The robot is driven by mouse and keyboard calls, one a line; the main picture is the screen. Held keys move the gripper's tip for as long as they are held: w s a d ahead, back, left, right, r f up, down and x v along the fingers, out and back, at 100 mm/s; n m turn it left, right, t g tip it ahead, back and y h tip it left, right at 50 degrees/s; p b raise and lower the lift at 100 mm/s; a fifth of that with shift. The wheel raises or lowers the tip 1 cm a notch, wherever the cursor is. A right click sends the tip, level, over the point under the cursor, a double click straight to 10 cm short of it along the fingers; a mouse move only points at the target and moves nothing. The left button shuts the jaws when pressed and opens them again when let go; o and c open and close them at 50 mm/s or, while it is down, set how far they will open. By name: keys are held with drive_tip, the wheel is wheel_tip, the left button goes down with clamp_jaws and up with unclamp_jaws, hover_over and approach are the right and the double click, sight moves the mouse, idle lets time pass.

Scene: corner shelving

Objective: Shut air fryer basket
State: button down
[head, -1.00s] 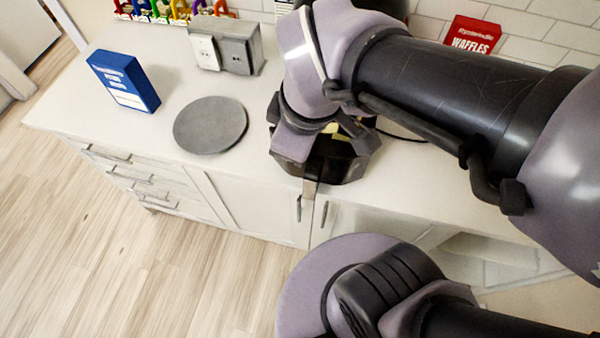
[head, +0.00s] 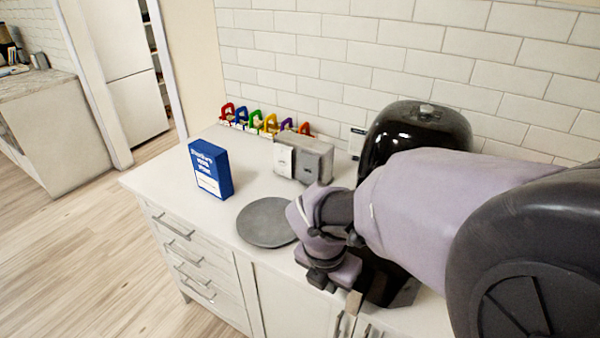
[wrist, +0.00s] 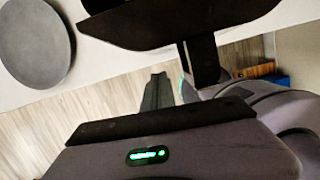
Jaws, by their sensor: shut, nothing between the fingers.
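The black air fryer (head: 415,128) stands on the counter against the tiled wall. How far out the basket sits is hidden. In the wrist view, the dark basket (wrist: 170,22) fills the top, with its handle (wrist: 203,58) pointing down. My gripper (head: 322,281) is shut and empty, at the basket's left front, just left of the handle. I cannot tell whether it touches the basket.
A round grey plate (head: 266,222) lies left of my gripper. Behind it are a grey-white box (head: 304,158), a blue box (head: 211,169) and several coloured items (head: 262,122) along the wall. The counter's left front (head: 165,180) is clear; drawers (head: 190,255) lie below.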

drive_tip(key=shift+w+d+r, duration=0.1)
drive_tip(key=shift+w+d, duration=0.7)
drive_tip(key=w+d+p, duration=0.3)
drive_tip(key=w+p, duration=0.1)
drive_tip(key=w+d+p, duration=0.3)
drive_tip(key=w+p, duration=0.1)
drive_tip(key=w+d+p, duration=0.3)
drive_tip(key=w+p, duration=0.1)
drive_tip(key=w, duration=0.1)
drive_tip(key=shift+w+d+r, duration=0.1)
drive_tip(key=shift+d, duration=0.2)
drive_tip(key=shift+w+d, duration=0.35)
drive_tip(key=shift+w, duration=0.15)
drive_tip(key=shift+a, duration=0.1)
